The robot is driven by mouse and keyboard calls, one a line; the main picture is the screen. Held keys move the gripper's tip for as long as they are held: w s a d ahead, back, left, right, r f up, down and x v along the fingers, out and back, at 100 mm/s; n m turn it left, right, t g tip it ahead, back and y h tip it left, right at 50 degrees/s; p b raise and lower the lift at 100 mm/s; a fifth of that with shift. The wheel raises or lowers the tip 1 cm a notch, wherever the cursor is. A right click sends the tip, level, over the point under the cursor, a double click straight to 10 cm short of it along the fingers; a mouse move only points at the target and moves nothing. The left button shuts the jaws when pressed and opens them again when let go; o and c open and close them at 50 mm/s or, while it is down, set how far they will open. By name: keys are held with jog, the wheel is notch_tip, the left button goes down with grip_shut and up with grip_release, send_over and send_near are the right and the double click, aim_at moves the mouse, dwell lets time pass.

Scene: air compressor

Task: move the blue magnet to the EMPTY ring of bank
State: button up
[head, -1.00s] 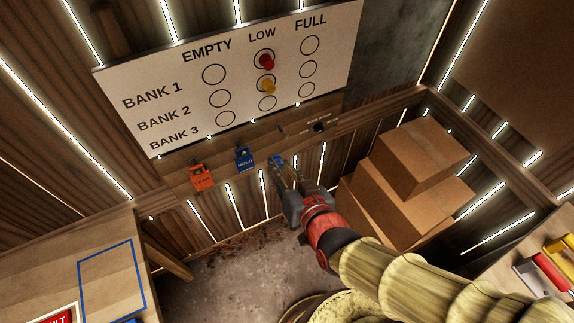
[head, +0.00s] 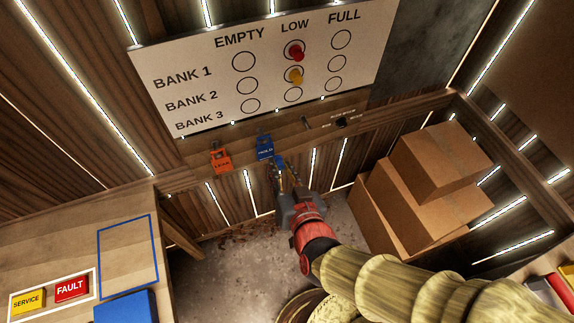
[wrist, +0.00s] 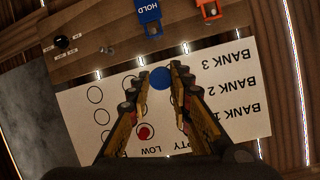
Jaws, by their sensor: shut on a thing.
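The blue magnet (wrist: 160,78) is between my gripper's fingertips (wrist: 160,72) in the wrist view. My gripper (head: 281,166) is shut on it, and in the head view it is in front of the wall just below the blue HOLD tag. The white board (head: 200,104) has EMPTY, LOW and FULL columns and three bank rows. All EMPTY rings look bare: bank 1 (head: 244,62), bank 2 (head: 247,85), bank 3 (head: 250,106). A red magnet (head: 295,51) is in bank 1 LOW. A yellow magnet (head: 295,76) is in bank 2 LOW.
An orange LEAK tag (head: 221,161) and the blue HOLD tag (head: 265,149) hang on the ledge below the board. A dark knob (head: 341,122) is farther right. Cardboard boxes (head: 425,185) are stacked right of my arm. A wooden bench (head: 75,245) is at left.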

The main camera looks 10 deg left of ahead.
jog(key=shift+s+a+f, duration=0.1)
jog(key=shift+s+a, duration=0.15)
jog(key=shift+a, duration=0.05)
jog(key=shift+w, duration=0.1)
jog(key=w+a+b, duration=0.5)
jog(key=w+a, duration=0.5)
jog(key=w, duration=0.5)
jog(key=shift+w+a, duration=0.15)
jog(key=shift+a, duration=0.1)
dwell(2.0)
jog(key=shift+y+b, duration=0.3)
jog(key=shift+b, duration=1.3)
jog(key=shift+d, duration=0.1)
dwell(0.7)
jog(key=shift+w+a, duration=0.3)
jog(key=shift+w, duration=0.15)
dwell(1.0)
